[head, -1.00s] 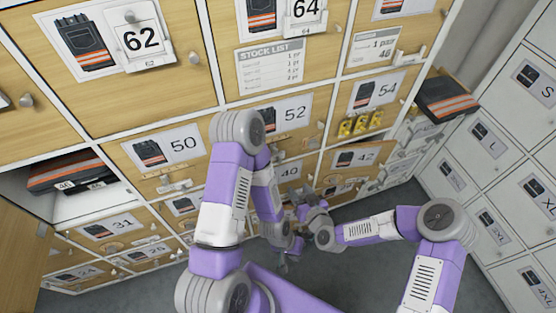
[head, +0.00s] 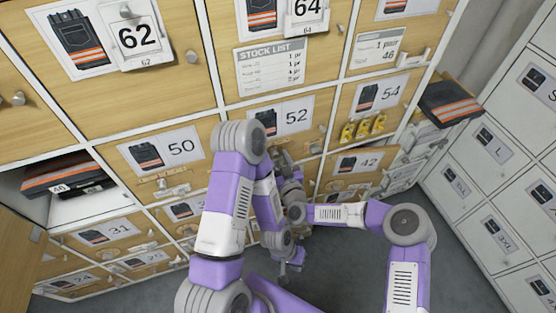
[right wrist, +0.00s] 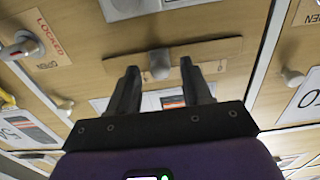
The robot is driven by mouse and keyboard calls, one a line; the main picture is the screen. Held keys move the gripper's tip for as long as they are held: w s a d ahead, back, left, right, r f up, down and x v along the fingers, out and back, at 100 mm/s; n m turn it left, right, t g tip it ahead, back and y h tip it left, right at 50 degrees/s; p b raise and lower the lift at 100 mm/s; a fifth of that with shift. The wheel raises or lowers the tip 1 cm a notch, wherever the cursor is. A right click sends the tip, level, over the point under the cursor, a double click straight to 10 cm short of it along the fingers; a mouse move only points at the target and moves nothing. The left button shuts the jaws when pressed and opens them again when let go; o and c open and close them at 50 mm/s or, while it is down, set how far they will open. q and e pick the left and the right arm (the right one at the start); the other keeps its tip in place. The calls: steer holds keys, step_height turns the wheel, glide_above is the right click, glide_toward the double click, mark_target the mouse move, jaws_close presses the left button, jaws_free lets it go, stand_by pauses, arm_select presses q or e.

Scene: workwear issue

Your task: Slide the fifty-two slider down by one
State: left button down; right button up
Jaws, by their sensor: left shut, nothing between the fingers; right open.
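The 52 door (head: 290,115) is in the middle of the head view, a wooden locker front with a picture label. My arms hide its lower part there. In the right wrist view, the 52 slider (right wrist: 160,62) is a grey knob on a wooden strip. My right gripper (right wrist: 160,85) is open, with one finger toward each side of the knob. I cannot tell whether they touch it. In the head view my right gripper (head: 284,165) is at the lower part of door 52. My left gripper (head: 286,270) is shut and empty, lower down and apart from the doors.
Door 50 (head: 170,150) is to the left, door 54 (head: 382,92) with yellow tags to the right, door 42 (head: 358,161) below it. Folded trousers (head: 68,174) lie in an open compartment at left; others (head: 448,100) stick out at right. A red LOCKED label (right wrist: 46,42) shows.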

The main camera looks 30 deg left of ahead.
jaws_close()
stand_by(0.3)
steer(key=shift+s+a+b, duration=0.45)
steer(key=shift+s+a, duration=0.45)
steer(key=shift+s, duration=0.2)
jaws_free()
steer(key=shift+w, duration=0.1)
